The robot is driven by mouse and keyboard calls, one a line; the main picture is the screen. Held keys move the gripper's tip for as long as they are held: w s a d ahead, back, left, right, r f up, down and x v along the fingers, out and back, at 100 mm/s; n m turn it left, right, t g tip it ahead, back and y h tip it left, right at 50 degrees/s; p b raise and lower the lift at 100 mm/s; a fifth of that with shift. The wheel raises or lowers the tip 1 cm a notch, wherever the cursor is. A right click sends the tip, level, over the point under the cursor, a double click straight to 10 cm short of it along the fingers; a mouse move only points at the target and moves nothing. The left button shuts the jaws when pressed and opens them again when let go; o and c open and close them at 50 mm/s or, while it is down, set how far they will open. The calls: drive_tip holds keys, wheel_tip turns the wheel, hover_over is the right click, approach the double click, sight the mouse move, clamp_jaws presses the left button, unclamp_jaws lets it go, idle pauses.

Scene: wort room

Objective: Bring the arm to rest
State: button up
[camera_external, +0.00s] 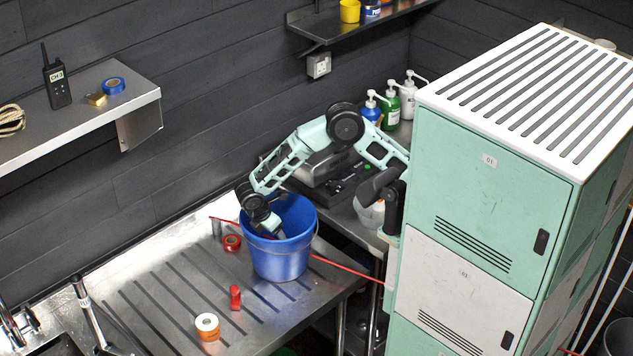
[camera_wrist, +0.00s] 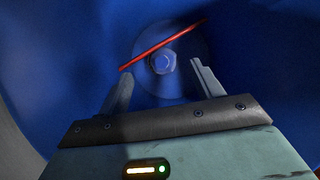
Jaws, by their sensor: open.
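My arm, mint green with dark joints, reaches from beside the lockers over the steel bench and bends down into a blue bucket (camera_external: 283,262). My gripper (camera_external: 270,231) is inside the bucket's mouth, its tips hidden by the near wall. In the wrist view my gripper (camera_wrist: 161,69) is open, its two grey fingers apart. Between and beyond them is the blue bucket interior (camera_wrist: 255,65). A round grey-blue piece with a hexagonal middle (camera_wrist: 163,62) shows there, with a thin red stick (camera_wrist: 165,44) slanting past it. I see nothing held.
A red tape roll (camera_external: 232,243), a small red item (camera_external: 235,297) and an orange-and-white roll (camera_external: 207,326) are on the bench near the bucket. A thin red line (camera_external: 345,268) shows right of it. Tall lockers (camera_external: 490,170) stand right; a wall shelf (camera_external: 80,120) is left.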

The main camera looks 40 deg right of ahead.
drive_tip(key=shift+r, duration=0.9)
